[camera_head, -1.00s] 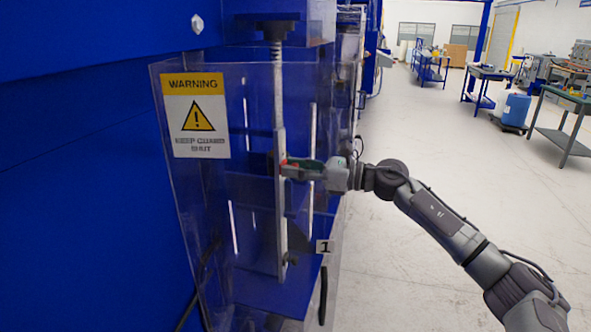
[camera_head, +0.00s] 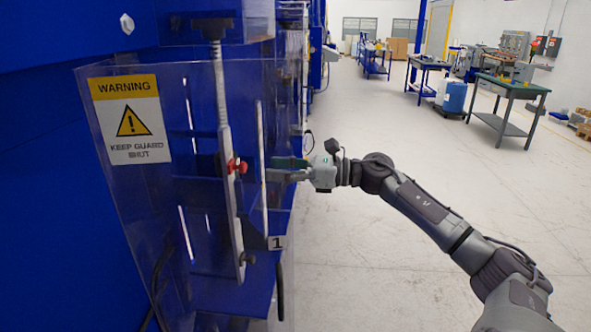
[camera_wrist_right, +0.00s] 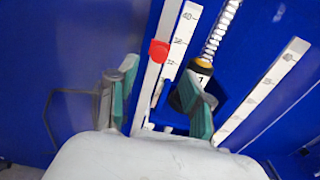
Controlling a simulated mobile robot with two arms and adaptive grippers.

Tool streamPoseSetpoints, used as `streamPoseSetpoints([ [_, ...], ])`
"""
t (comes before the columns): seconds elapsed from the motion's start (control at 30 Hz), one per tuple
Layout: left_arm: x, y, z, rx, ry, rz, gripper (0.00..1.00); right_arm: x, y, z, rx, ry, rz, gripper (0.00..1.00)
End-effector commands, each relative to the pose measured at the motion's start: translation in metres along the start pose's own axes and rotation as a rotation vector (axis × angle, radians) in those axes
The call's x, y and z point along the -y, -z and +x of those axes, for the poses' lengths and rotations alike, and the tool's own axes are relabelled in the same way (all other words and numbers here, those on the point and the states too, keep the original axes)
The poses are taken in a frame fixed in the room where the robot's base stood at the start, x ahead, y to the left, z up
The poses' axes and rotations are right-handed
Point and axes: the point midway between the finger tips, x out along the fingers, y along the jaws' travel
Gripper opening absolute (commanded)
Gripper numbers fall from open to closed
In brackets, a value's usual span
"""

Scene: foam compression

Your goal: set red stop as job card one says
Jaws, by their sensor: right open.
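The red stop (camera_head: 237,166) sits on an upright rail (camera_head: 228,150) behind a clear guard. In the right wrist view the red stop (camera_wrist_right: 158,51) is at the left edge of a white scale (camera_wrist_right: 180,35); its marks are too small to read surely. My right gripper (camera_head: 285,168) is to the right of the stop, apart from it, empty. Its green-padded fingers stand apart in the wrist view (camera_wrist_right: 160,98), with the stop beyond them. My left gripper is not in view. No job card shows.
The clear guard (camera_head: 150,210) carries a yellow and white warning sign (camera_head: 130,120). A plate marked 1 (camera_head: 277,242) is low on the station. A second scale (camera_wrist_right: 268,88) and a spring (camera_wrist_right: 220,30) show in the wrist view.

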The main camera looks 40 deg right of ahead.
Motion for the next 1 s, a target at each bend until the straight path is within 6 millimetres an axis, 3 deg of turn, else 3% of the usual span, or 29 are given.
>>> streamPoseSetpoints([
  [0.2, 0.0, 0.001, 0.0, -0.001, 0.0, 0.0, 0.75, 0.0, 0.001, -0.028, -0.001, 0.0, 0.001, 0.5],
  [0.33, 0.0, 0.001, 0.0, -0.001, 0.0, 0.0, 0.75, 0.0, 0.0, -0.036, -0.001, -0.001, -0.001, 0.5],
  [1.0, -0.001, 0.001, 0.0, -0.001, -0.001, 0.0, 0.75, 0.002, 0.003, -0.039, 0.004, 0.007, 0.015, 0.5],
])
